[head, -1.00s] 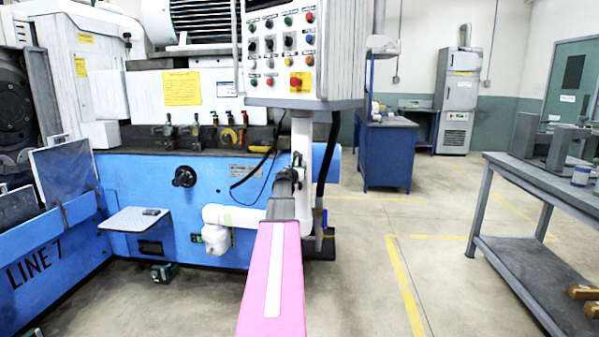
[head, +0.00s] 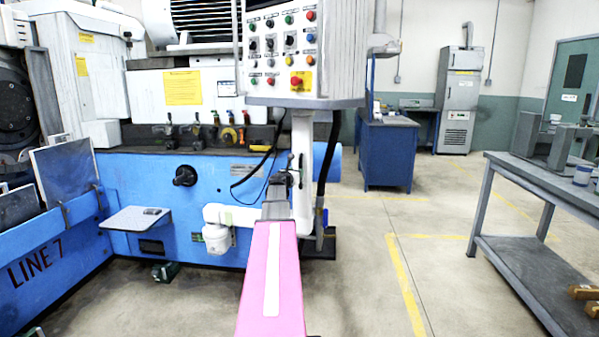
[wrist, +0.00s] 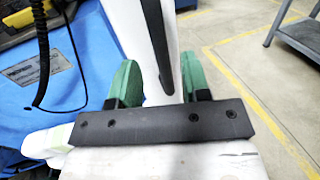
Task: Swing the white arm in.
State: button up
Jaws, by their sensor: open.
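The white arm (head: 304,190) hangs upright under the control panel (head: 305,50), with a white horizontal section at its lower left. My gripper (head: 281,180) is in front of the upright part in the head view, its fingertips hard to make out there. In the wrist view, the green fingertips of my gripper (wrist: 160,82) are open and apart. The white arm (wrist: 172,40) runs down between them, with a dark strip along it. I cannot tell whether either finger touches it.
The blue machine (head: 215,180) stands behind and left of the arm. A black cable (head: 325,170) hangs just right of it. A small shelf (head: 135,219) juts out at left. A grey workbench (head: 530,180) is at right, with clear floor between.

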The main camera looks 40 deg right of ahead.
jog(key=v, duration=0.4)
jog(key=shift+a, duration=0.1)
dwell(0.3)
jog(key=s+a+f+m+g+y, duration=0.1)
jog(key=a+f+m+y, duration=0.2)
jog(key=a+f+m, duration=0.55)
jog(key=a+f+m+g+y, duration=0.15)
jog(key=a+f, duration=0.45)
jog(key=a, duration=0.7)
jog(key=s+a+f+m+g+y, duration=0.1)
jog(key=a+f+m+y, duration=0.25)
jog(key=a+f, duration=0.5)
jog(key=s+a+f+m+g+y, duration=0.1)
jog(key=s+a+f+m+y, duration=0.1)
jog(key=a, duration=0.8)
jog(key=s+a+f+m+g+y, duration=0.1)
jog(key=s+a+f+m+y, duration=0.2)
jog(key=s+a, duration=0.4)
jog(key=s+a+f+m+g+y, duration=0.2)
jog(key=s+a+f+m+y, duration=0.1)
jog(key=a, duration=1.2)
jog(key=shift+s+f+m, duration=0.65)
jog(key=shift+s+f, duration=0.2)
